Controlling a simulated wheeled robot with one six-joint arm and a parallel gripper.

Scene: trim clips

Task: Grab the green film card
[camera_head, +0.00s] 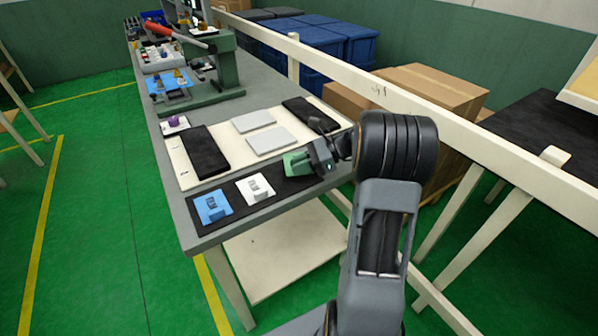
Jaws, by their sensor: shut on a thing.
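The green film card (294,163) is at the right end of a black mat (236,211) on the near part of the long grey table. My gripper (311,160) is over the card's right side and is shut on it, hiding part of it. I cannot tell whether the card touches the mat or is slightly raised. A white card (255,188) lies in the middle of the mat. A blue card (212,206) lies at its left end.
Behind the mat is a cream board (180,160) with black pads (205,151) and grey plates (271,139). A small white tray with a purple piece (174,124) sits beside it. A blue tray (165,83) and green press (228,65) stand farther back. A cream rail (400,101) runs behind the table.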

